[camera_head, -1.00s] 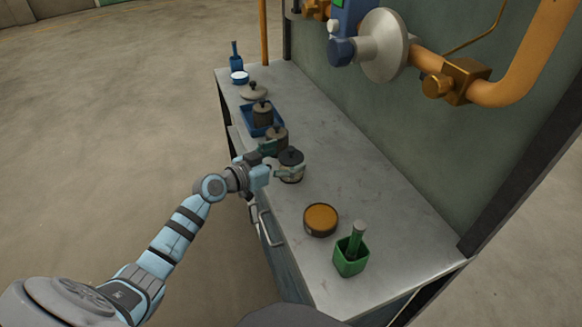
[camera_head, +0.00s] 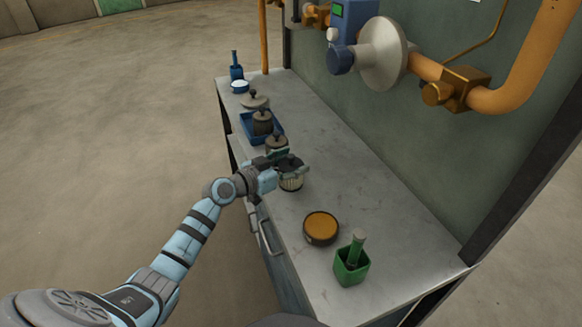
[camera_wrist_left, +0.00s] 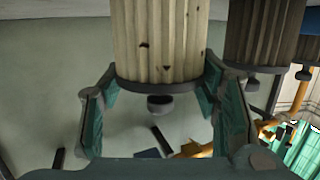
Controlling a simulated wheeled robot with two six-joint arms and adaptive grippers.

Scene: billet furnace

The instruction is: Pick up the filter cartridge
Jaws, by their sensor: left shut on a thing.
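The filter cartridge (camera_head: 291,184) is a pale, pleated cylinder with a dark end cap and knob, upright at the bench's middle. In the left wrist view the cartridge (camera_wrist_left: 163,40) has small dark marks on its pleats. My left gripper (camera_head: 287,168) is shut on the cartridge, with its fingers on both sides near the cap. It also shows in the left wrist view (camera_wrist_left: 160,95). In the head view the fingers hide the cartridge's top. I cannot tell if its base touches the bench. My right gripper is not in view.
Close behind stands a darker cartridge (camera_head: 277,145); another (camera_head: 262,122) stands in a blue tray (camera_head: 247,124). An orange-topped round tin (camera_head: 321,228) and a green holder (camera_head: 351,266) stand nearer. Pipes and a valve (camera_head: 382,53) overhang the bench's back. Bare bench (camera_head: 350,175) lies to the right.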

